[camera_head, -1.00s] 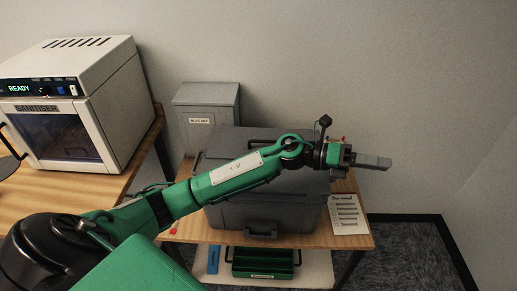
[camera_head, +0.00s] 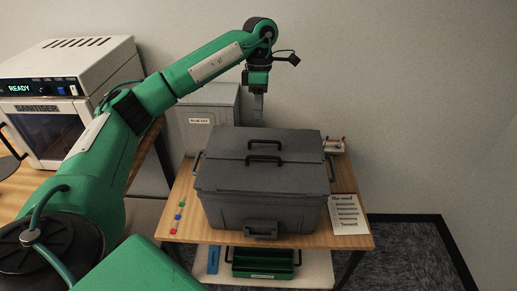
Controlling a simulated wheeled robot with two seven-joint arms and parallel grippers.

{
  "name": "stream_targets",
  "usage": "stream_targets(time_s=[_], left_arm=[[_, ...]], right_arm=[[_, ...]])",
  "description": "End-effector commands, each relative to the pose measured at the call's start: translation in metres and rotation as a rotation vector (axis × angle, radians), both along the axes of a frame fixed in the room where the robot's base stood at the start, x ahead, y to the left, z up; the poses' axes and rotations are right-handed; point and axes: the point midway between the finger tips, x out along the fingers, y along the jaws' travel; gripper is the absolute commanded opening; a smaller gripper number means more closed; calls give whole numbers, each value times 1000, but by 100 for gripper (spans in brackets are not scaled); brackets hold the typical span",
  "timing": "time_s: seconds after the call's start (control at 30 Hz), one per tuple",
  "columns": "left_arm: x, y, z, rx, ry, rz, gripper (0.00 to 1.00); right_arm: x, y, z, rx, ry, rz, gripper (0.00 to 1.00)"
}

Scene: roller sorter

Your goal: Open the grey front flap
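The grey box (camera_head: 225,212) stands on the wooden table with its top closed. Its grey front flap (camera_head: 225,176) is the near part of the top and lies flat. A black handle (camera_head: 265,159) sits near the flap's back edge, close to a second black handle (camera_head: 264,143) on the rear part. My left gripper (camera_head: 258,112) points down above and behind the box's back edge, apart from both handles. Its fingers overlap in this view, so the gap between them is hidden. My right gripper is out of view.
A grey lidded bin marked blue out (camera_head: 199,123) stands behind the box at left. The sanitiser (camera_head: 45,118) is at far left. Small coloured pieces (camera_head: 180,204) and a printed card (camera_head: 346,213) flank the box. A green tray (camera_head: 262,264) sits on the lower shelf.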

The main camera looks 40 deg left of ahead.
Motion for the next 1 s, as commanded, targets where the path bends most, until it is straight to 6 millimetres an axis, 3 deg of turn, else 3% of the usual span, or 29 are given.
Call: stream_targets(time_s=[0.27, 0.7, 1.0], left_arm=[[-7, -4, -33, -1, 7, -2, 32], [-21, -13, -114, -3, 4, -2, 32], [-23, -15, -134, -4, 1, -2, 32]], right_arm=[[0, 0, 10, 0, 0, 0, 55], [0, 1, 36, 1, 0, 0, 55], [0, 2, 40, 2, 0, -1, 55]])
